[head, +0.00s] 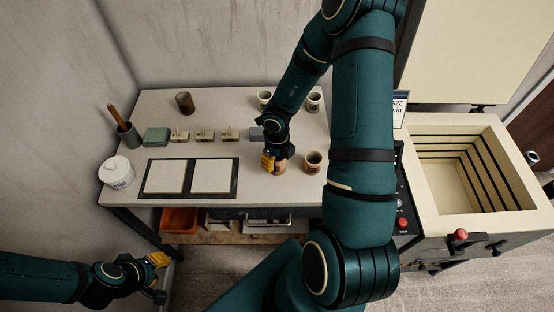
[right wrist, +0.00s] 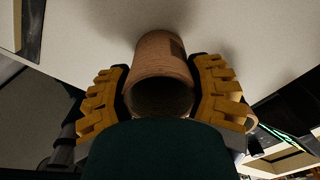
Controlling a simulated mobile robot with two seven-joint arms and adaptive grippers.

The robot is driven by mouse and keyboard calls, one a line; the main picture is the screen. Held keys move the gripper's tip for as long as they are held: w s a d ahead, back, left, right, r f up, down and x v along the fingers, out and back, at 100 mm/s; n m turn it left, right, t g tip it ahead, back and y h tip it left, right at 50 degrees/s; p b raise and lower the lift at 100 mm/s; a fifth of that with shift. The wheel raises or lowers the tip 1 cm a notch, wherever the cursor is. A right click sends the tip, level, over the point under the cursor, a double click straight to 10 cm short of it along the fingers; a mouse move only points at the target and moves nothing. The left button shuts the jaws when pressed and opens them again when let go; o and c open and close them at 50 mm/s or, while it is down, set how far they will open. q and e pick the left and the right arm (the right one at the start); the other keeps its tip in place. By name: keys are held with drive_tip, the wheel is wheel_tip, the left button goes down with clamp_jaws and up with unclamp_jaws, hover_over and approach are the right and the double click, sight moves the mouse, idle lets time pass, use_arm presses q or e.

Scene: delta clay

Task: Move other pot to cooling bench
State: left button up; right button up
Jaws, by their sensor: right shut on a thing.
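A brown clay pot (head: 280,167) is held at the front middle of the light-topped bench (head: 250,184). In the right wrist view the pot (right wrist: 163,58) sits between the yellow fingers of my right gripper (right wrist: 162,85), its dark open mouth facing the camera. My right gripper (head: 272,161) is shut on this pot at the bench; whether the pot touches the top is unclear. Another brown pot (head: 313,162) stands just to its right. My left gripper (head: 157,274) hangs low in front of the bench, away from the pots; its finger opening is unclear.
A dark brown pot (head: 185,103) and two pale-rimmed cups (head: 264,100) (head: 313,101) stand toward the back. Two framed tiles (head: 213,176), a white jar (head: 116,172) and small blocks (head: 156,137) occupy the left. An open kiln (head: 437,222) stands right.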

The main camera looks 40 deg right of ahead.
drive_tip(key=shift+f, duration=0.1)
drive_tip(key=o, duration=1.3)
